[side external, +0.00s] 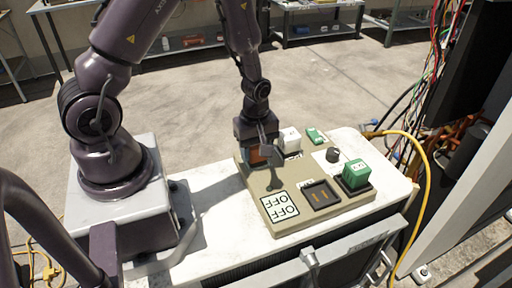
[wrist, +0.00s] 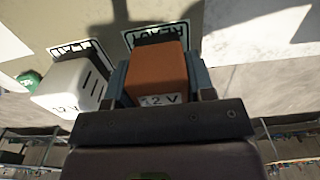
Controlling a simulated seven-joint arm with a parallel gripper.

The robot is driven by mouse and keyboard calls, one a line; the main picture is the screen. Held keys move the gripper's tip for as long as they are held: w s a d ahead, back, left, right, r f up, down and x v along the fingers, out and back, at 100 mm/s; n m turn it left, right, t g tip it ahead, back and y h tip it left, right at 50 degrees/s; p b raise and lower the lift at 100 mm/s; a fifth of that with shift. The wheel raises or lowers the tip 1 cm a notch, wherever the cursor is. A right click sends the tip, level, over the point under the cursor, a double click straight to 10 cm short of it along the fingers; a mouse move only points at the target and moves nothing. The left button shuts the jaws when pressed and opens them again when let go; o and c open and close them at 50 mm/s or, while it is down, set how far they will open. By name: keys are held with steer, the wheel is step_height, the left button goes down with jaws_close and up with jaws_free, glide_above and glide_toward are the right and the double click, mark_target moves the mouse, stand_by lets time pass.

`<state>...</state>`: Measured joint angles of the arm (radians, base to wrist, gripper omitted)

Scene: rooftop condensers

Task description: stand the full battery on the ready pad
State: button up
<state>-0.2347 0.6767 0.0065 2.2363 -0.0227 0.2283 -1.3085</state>
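An orange battery (wrist: 158,72) marked 12 V is between the fingers of my gripper (wrist: 160,85), which look shut on its sides. It shows as an orange patch beside a grey finger in the side external view (side external: 258,154). A framed pad (wrist: 150,35), its inverted lettering seeming to read READY, lies beyond the battery and is partly covered by it. I cannot tell whether the battery touches it. A white 12 V battery (wrist: 72,88) stands at a similar pad (wrist: 92,55) to the left. A green battery (side external: 356,174) sits upright in a black holder at the board's right.
The beige board (side external: 262,211) lies on a white bench top (side external: 208,190). It carries an OFF panel (side external: 280,207), an empty-looking dark socket (side external: 320,194), a black knob (side external: 333,155) and a green block (side external: 317,136). A yellow cable (side external: 426,180) hangs at the right.

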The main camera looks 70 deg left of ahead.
steer(key=o, duration=0.4)
steer(key=shift+r, duration=0.1)
step_height(320, 180, up, 12)
steer(key=shift+f, duration=0.15)
steer(key=s+d+r+m+t, duration=0.2)
steer(key=s+r+m, duration=0.3)
steer(key=r+m, duration=0.4)
steer(key=s+d+r+m+t, duration=0.3)
steer(key=s+d+r+m, duration=0.2)
steer(key=r+m, duration=0.4)
steer(key=shift+t, duration=0.3)
steer(key=shift+d+r, duration=0.1)
